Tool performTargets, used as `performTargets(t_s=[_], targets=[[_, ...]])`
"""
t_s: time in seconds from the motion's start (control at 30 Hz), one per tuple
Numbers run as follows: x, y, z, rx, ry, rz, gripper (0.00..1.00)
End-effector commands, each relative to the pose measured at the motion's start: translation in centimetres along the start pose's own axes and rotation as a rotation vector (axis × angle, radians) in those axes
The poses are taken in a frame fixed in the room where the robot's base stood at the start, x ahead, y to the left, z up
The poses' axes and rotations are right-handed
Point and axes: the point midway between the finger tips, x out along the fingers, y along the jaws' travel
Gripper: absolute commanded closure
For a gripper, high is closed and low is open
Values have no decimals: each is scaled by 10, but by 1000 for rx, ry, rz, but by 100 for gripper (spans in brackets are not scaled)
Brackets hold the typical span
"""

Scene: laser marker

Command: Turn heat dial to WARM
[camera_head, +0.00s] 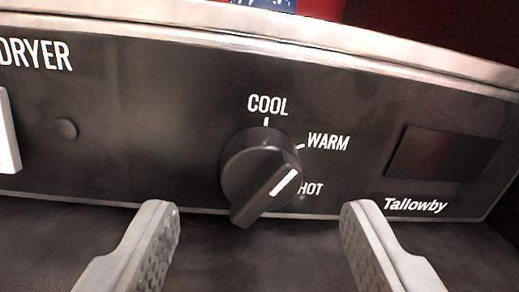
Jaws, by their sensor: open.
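The heat dial (262,172) is a round black knob with a raised grip bar, on the dark dryer panel in the middle of the view. Its white pointer line (285,182) slants up to the right. The line's upper end lies just above the HOT label (311,189) and below the WARM label (328,142) and its tick. The COOL label (267,105) is above the dial. My gripper (258,212) is open and empty. Its grey fingers are apart to the lower left and lower right of the dial, not touching it in the picture.
The panel (150,120) has a small round black button (66,129) and a white part (7,135) at the left. A dark display window (443,154) is at the right, above the Tallowby name. A metal rim (330,55) runs along the top.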

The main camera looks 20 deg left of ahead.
Motion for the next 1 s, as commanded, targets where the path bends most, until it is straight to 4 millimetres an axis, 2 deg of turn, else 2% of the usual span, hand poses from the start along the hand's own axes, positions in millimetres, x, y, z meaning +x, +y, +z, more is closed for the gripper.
performTargets(t_s=[0.1, 0.3, 0.67, 0.8, 0.9, 1.0], targets=[[15, 0, 0, 0, -1, 1, 42], [30, 0, 0, 0, 0, 1, 42], [32, 0, 0, 0, 0, 0, 42], [32, 0, 0, 0, 0, 0, 69], [32, 0, 0, 0, 0, 0, 86], [32, 0, 0, 2, 0, 0, 86]])
